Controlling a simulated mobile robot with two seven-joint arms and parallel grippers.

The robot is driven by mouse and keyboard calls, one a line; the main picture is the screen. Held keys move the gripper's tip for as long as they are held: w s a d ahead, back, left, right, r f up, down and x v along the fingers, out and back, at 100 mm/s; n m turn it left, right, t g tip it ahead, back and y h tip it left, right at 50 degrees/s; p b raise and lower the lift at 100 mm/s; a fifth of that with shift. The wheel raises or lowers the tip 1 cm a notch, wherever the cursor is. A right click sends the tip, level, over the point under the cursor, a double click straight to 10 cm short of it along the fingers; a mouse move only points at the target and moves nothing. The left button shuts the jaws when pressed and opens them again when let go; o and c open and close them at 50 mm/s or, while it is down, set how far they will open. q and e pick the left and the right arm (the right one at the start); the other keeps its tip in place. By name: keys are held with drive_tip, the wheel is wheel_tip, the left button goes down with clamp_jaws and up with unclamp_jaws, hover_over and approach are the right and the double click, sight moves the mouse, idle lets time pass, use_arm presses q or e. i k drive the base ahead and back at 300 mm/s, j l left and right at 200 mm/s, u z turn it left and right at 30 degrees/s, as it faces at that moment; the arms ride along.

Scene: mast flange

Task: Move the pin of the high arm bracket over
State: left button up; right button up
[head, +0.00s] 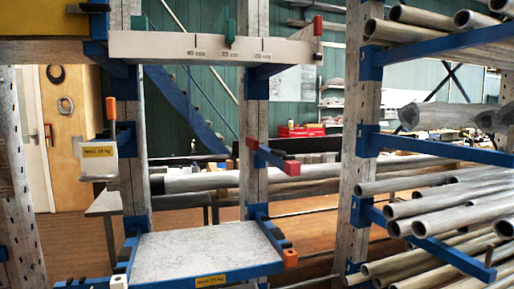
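A high blue arm bracket (273,70) sits on the middle mast, under a pale beam (190,47) with several small labels. A red upright pin (318,27) stands at the beam's right end. I cannot tell which of these uprights is the task's pin. Lower on the same mast, a short blue bracket has a red end block (292,167). Neither of my grippers shows in the head view.
A pale shelf board (200,255) lies on low blue brackets, with an orange end block (290,258) at its right. An orange-topped piece (111,108) stands by a labelled white box (98,160) at left. Metal pipes (440,205) fill the right racks. Masts stand between.

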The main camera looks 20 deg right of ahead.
sight(252, 143)
drive_tip(key=i+z, duration=0.15)
drive_tip(key=z, duration=1)
drive_tip(key=i+j+z, duration=0.2)
drive_tip(key=z, duration=0.15)
drive_tip(key=i+j+z, duration=0.1)
drive_tip(key=j+z, duration=0.25)
drive_tip(key=i+j+z, duration=0.1)
drive_tip(key=j, duration=0.35)
drive_tip(key=i+j+z, duration=0.15)
drive_tip(key=j, duration=0.25)
